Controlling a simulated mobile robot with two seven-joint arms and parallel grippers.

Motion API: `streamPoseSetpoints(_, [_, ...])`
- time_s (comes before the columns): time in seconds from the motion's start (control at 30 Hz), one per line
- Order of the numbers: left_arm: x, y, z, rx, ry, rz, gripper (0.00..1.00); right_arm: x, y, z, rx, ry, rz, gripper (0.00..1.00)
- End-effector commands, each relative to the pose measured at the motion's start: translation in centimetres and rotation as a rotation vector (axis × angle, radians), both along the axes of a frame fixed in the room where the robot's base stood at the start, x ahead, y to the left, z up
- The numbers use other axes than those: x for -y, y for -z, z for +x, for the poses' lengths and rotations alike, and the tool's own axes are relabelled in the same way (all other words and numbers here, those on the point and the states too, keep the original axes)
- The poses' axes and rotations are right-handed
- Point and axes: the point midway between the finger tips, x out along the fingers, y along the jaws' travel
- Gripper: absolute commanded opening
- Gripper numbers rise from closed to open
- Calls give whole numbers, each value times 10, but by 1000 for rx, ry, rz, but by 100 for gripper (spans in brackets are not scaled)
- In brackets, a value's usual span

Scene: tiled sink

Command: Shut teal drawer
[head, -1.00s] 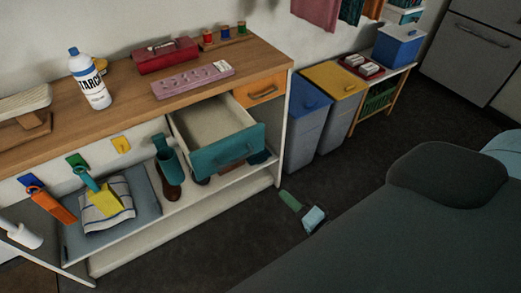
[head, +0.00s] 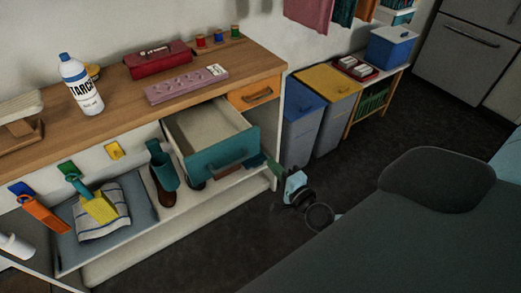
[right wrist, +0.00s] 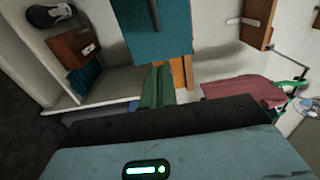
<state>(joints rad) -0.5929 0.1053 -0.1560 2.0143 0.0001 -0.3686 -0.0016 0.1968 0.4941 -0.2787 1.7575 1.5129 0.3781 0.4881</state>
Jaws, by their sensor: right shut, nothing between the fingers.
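The teal drawer (head: 222,154) stands pulled out from under the wooden counter, with its pale inside looking empty. Its teal front with a bar handle faces the room and fills the upper middle of the right wrist view (right wrist: 172,38). My right gripper (head: 268,162) has green fingers and a light blue body; it is just right of the drawer front's right end. In the right wrist view the green fingers (right wrist: 157,88) are together and empty, pointing toward the drawer front's edge; I cannot tell whether they touch it. My left gripper is not in view.
An orange drawer (head: 256,94) sits shut right of the teal one. Blue (head: 302,120) and yellow-lidded bins (head: 336,100) stand to the right. Boots (head: 162,172) and a folded towel (head: 100,215) are on the shelf below. A starch bottle (head: 80,86) stands on the counter.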

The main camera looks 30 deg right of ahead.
Motion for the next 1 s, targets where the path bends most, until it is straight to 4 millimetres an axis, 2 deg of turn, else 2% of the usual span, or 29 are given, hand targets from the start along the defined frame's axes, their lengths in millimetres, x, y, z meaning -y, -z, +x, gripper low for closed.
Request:
streamPoseSetpoints(0.2, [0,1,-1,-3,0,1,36,0,-1,38,1,1,1,0])
streamPoseSetpoints(0.4, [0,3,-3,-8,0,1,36,0,0,62,0,0,0,0])
streamPoseSetpoints(0.6, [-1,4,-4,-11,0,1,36,0,1,72,-1,0,1,0])
streamPoseSetpoints(1.0, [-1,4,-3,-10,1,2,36,0,0,74,-1,0,1,0])
